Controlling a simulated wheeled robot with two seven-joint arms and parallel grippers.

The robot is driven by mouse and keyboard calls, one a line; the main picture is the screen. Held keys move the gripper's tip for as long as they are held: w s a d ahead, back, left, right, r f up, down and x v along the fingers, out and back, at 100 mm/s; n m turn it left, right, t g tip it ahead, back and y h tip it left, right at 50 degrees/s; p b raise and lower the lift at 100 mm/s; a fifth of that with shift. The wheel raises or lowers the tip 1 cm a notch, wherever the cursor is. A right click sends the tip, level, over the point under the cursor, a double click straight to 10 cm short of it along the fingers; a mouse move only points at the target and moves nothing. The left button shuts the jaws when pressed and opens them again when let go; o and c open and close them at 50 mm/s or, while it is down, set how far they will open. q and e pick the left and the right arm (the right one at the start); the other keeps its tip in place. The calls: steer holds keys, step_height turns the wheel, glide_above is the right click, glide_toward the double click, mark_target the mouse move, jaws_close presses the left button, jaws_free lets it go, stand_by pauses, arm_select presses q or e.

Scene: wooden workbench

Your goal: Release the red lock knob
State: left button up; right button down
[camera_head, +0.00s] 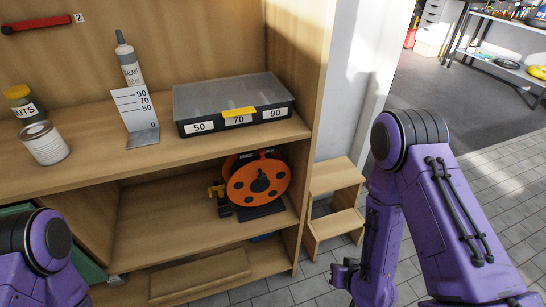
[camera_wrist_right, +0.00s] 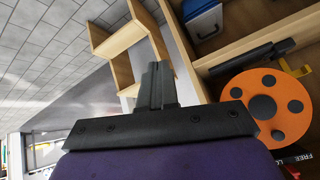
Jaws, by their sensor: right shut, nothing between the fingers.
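An orange reel (camera_head: 258,183) with dark holes stands on a dark base on the middle shelf of the workbench. A small dark plate marked FREE (camera_head: 250,155) is at its top, with a little red showing beside it; the red knob's shape is too small to make out. In the right wrist view the reel (camera_wrist_right: 265,108) is at the right, and the marked plate with a red part (camera_wrist_right: 295,167) is cut by the lower right edge. My right gripper (camera_head: 343,272) is shut and empty, low and right of the shelf, apart from the reel. My left gripper is out of view.
A yellow-and-black item (camera_head: 219,195) stands left of the reel. A wooden step stool (camera_head: 335,190) stands right of the shelf, near my right arm. The upper shelf holds a lidded case (camera_head: 200,127), a can (camera_head: 45,145) and a bottle (camera_head: 129,65).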

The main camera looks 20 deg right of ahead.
steer(key=w+r+n+t+y, duration=0.2)
steer(key=w+r+t, duration=0.1)
steer(key=w+r, duration=0.45)
steer(key=w+a+r+n+t+y, duration=0.1)
steer(key=r+n+y, duration=0.3)
steer(key=r, duration=0.5)
steer(key=w+a+r+n+t+y, duration=0.2)
steer(key=w+r+n+y, duration=0.2)
steer(key=r, duration=0.5)
steer(key=shift+n+t+y+b, duration=0.3)
steer(key=shift+n+y, duration=0.4)
steer(key=shift+n, duration=0.2)
steer(key=shift+w+a+r, duration=0.1)
steer(key=shift+w+a, duration=0.05)
steer(key=p, duration=0.2)
glide_toward(260, 150)
steer(key=x, duration=0.5)
steer(key=shift+w+a, duration=0.1)
steer(key=shift+w, duration=0.1)
